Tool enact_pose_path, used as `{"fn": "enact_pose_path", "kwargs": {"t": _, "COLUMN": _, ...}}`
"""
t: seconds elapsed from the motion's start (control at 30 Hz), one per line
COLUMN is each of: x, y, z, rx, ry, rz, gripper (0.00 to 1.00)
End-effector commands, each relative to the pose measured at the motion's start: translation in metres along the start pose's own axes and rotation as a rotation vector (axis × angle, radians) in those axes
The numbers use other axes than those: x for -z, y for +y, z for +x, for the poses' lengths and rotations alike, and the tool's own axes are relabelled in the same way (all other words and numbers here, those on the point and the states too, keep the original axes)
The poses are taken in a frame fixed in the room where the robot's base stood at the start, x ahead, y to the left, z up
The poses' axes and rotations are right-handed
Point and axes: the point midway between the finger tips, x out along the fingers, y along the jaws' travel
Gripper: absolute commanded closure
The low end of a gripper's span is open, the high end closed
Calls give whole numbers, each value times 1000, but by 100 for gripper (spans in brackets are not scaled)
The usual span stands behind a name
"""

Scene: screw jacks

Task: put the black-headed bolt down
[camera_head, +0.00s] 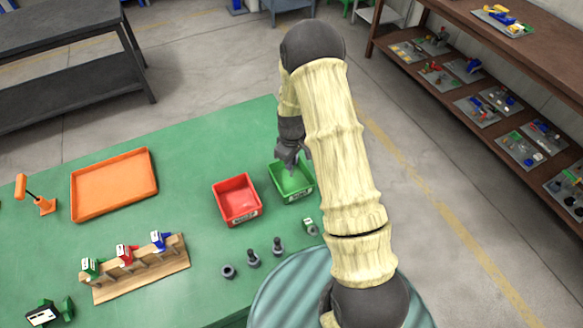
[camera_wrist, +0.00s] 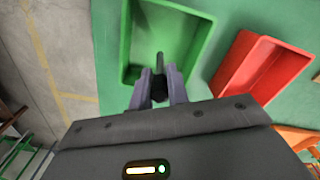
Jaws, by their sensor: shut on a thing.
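My gripper (camera_head: 290,165) is over the green bin (camera_head: 303,194) on the green table. In the wrist view my gripper (camera_wrist: 160,75) is shut on the black-headed bolt (camera_wrist: 158,87). The bolt's dark head sits between the two fingers and its grey shank points away from the gripper, over the green bin (camera_wrist: 126,45). I cannot tell whether the shank touches the bin's floor. In the head view the bolt cannot be made out. The red bin (camera_head: 237,200) stands beside the green one; it also shows in the wrist view (camera_wrist: 265,68).
Several dark bolt-like parts (camera_head: 253,259) stand on the table in front of the bins, near a small green-and-white part (camera_head: 309,226). A wooden rack (camera_head: 140,275) holds small green, red and blue parts. An orange tray (camera_head: 113,186) lies at left. Shelving (camera_head: 480,95) stands at right.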

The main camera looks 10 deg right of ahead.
Motion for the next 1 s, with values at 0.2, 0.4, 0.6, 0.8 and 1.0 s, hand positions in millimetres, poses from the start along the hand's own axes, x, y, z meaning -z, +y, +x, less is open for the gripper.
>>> {"fn": "enact_pose_path", "kwargs": {"t": 0.2, "x": -1, "y": -1, "z": 8, "rx": 3, "ry": -3, "rz": 0, "gripper": 100}}
{"fn": "enact_pose_path", "kwargs": {"t": 0.4, "x": -1, "y": 0, "z": 34, "rx": 2, "ry": -3, "rz": -1, "gripper": 100}}
{"fn": "enact_pose_path", "kwargs": {"t": 0.6, "x": 0, "y": 0, "z": 42, "rx": 0, "ry": 0, "rz": -1, "gripper": 100}}
{"fn": "enact_pose_path", "kwargs": {"t": 0.8, "x": 0, "y": 0, "z": 44, "rx": 0, "ry": -1, "rz": 0, "gripper": 100}}
{"fn": "enact_pose_path", "kwargs": {"t": 1.0, "x": 0, "y": 0, "z": 44, "rx": 1, "ry": -1, "rz": 0, "gripper": 62}}
